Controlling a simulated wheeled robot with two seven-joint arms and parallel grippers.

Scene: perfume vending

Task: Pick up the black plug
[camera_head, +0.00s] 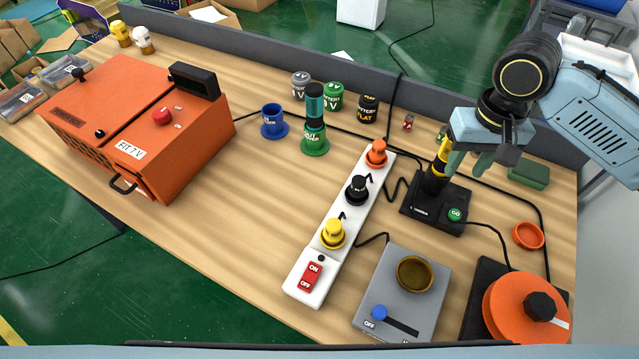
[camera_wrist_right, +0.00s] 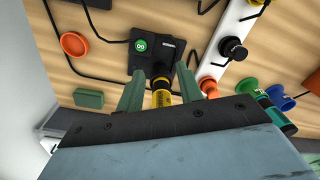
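The black plug (camera_head: 357,190) sits in the middle of the white power strip (camera_head: 316,257), between an orange plug (camera_head: 376,153) and a yellow plug (camera_head: 333,234). The black plug also shows in the right wrist view (camera_wrist_right: 235,48), to the right of the fingers. My right gripper (camera_head: 468,163) is over the black charger base (camera_head: 437,212), right of the strip and apart from the black plug. Its green fingers (camera_wrist_right: 163,78) are spread, with a yellow and black battery (camera_wrist_right: 161,98) showing between them and gaps on both sides. My left gripper is out of view.
An orange machine (camera_head: 140,130) stands at the left. Blue and green cups (camera_head: 272,121) and several cans stand at the back. A grey switch box (camera_head: 402,295) and an orange round device (camera_head: 512,306) are at the front right. Black cables cross the table beside the strip.

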